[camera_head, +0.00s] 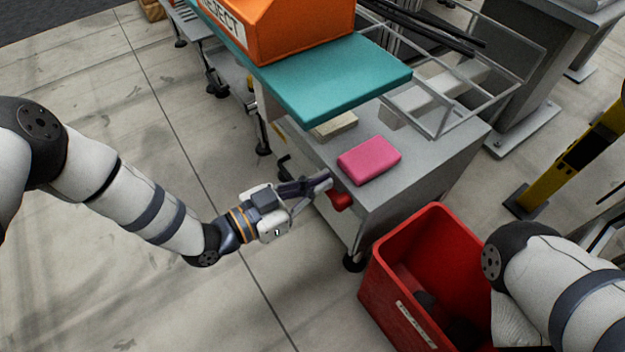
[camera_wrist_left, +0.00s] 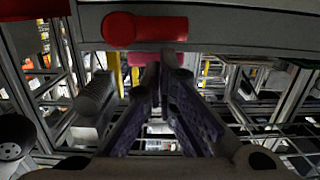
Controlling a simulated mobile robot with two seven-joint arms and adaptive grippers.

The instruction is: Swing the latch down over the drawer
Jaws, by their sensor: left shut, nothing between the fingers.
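The red latch (camera_head: 340,199) is on the upper front side of the grey cart. In the left wrist view the latch (camera_wrist_left: 146,29) lies roughly crosswise on a grey panel, its rounder end at the left. My left gripper (camera_head: 326,181) is shut and empty, with its fingertips close to the latch; I cannot tell whether they touch. The wrist view shows its fingers (camera_wrist_left: 166,62) together just below the latch in the picture. I cannot make out the drawer's edges. My right gripper is out of view.
A pink block (camera_head: 369,160) and a beige block (camera_head: 334,126) lie on the cart top (camera_head: 417,167). A teal shelf (camera_head: 333,79) with an orange bin (camera_head: 290,27) overhangs it. A red crate (camera_head: 375,289) stands on the floor at lower right. Floor left of the cart is clear.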

